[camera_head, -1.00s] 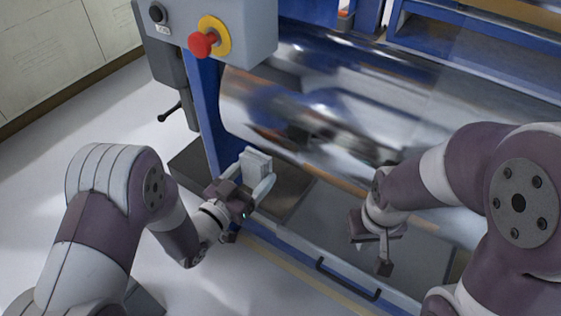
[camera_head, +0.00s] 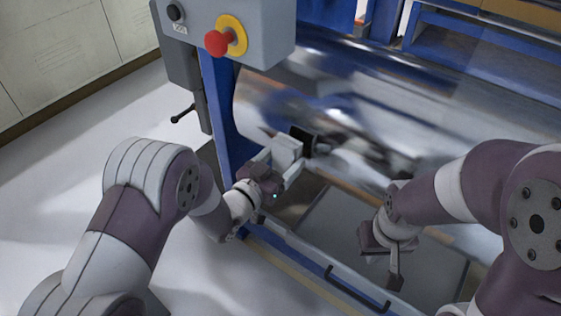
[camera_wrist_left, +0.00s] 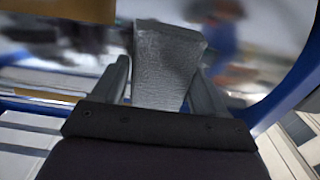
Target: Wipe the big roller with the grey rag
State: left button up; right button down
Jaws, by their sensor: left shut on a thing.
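The big roller (camera_head: 400,115) is a shiny, mirror-like metal cylinder that fills the upper right of the head view; it also shows, blurred, in the left wrist view (camera_wrist_left: 275,25). My left gripper (camera_head: 280,160) is shut on the grey rag (camera_head: 287,150), a pale folded block. In the left wrist view the rag (camera_wrist_left: 165,65) stands between the two fingers. The rag is right in front of the roller's lower left part, and a dark reflection shows beside it. I cannot tell whether it touches. My right gripper (camera_head: 382,262) hangs lower right, with its fingers partly seen.
A grey control box (camera_head: 270,40) with a red emergency button (camera_head: 217,42) stands at upper left above a blue frame post (camera_head: 220,105). A grey tray area (camera_head: 340,235) with a black handle (camera_head: 355,292) lies below the roller. Open floor (camera_head: 80,180) is at left.

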aim_at(308, 152)
pick_arm(q)
jog(key=shift+b+x, duration=0.35)
jog(key=shift+x, duration=0.85)
dwell(0.3)
jog(key=shift+s+d, duration=1.05)
jog(key=shift+d, duration=0.3)
jog(key=shift+s+d, duration=1)
jog(key=shift+d, duration=0.4)
jog(key=shift+s+d, duration=1)
jog(key=shift+d, duration=0.45)
jog(key=shift+s+d, duration=0.95)
jog(key=shift+d, duration=0.45)
jog(key=shift+w+a+b, duration=0.2)
jog(key=shift+w+a, duration=0.25)
jog(key=shift+a, duration=0.3)
jog(key=shift+w+a+b, duration=0.15)
jog(key=shift+w+a, duration=0.35)
jog(key=shift+a, duration=0.2)
jog(key=shift+w+a, duration=1.15)
jog(key=shift+a, duration=0.25)
jog(key=shift+w+a+b, duration=0.15)
jog(key=shift+w+a, duration=0.3)
jog(key=shift+a, duration=0.25)
jog(key=shift+w+a+b, duration=0.15)
jog(key=shift+w+a, duration=0.35)
jog(key=shift+a, duration=0.2)
jog(key=shift+w+a+r, duration=0.15)
jog(key=shift+w+a, duration=0.9)
jog(key=shift+a, duration=0.25)
